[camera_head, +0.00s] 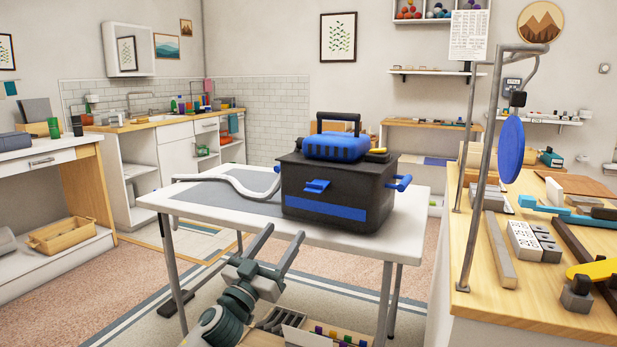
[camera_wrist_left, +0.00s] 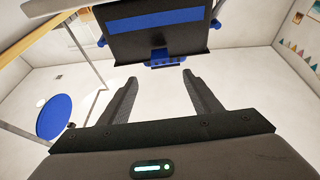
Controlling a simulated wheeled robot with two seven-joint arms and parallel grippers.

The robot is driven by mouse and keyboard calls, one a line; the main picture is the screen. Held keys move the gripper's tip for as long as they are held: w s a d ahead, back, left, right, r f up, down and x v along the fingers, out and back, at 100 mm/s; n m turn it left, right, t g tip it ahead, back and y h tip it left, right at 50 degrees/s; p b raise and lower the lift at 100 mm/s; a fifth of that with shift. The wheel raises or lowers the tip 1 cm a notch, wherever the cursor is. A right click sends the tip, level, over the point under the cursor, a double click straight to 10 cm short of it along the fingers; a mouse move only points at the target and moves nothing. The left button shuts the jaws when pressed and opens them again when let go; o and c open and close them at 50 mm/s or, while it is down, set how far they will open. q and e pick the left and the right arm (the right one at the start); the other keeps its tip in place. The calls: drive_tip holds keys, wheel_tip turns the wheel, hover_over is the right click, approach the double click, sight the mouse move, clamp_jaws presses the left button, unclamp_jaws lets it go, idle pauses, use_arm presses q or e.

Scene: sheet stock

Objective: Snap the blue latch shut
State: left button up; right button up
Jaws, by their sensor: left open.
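A black toolbox (camera_head: 350,190) with a blue stripe stands on a white table. Its blue latch (camera_head: 317,185) is on the front face, near the lid seam, and appears to stick out from the face. In the left wrist view the toolbox (camera_wrist_left: 190,38) hangs upside down at the top, with the latch (camera_wrist_left: 160,58) just beyond my fingertips. My left gripper (camera_head: 285,231) is open and empty, in front of the table edge and below the latch, apart from it. Its fingers also show in the left wrist view (camera_wrist_left: 157,82). My right gripper is not in view.
A blue case (camera_head: 336,146) lies on the toolbox lid. Blue side handles (camera_head: 398,183) stick out. A pale hose (camera_head: 230,181) lies on the table (camera_head: 350,243) at left. A wooden bench (camera_head: 510,300) at right holds blocks and a metal stand with a blue disc (camera_head: 509,150).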

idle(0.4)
use_arm(q)
drive_tip(key=b, duration=0.2)
approach(313, 190)
drive_tip(key=x, duration=0.4)
drive_tip(key=shift+b+x, duration=0.5)
drive_tip(key=shift+x, duration=2.55)
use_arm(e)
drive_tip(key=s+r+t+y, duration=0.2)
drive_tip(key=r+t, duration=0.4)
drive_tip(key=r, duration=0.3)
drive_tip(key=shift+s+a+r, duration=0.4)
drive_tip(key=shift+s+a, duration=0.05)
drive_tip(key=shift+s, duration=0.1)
use_arm(q)
drive_tip(key=shift+f, duration=0.1)
drive_tip(key=c, duration=1)
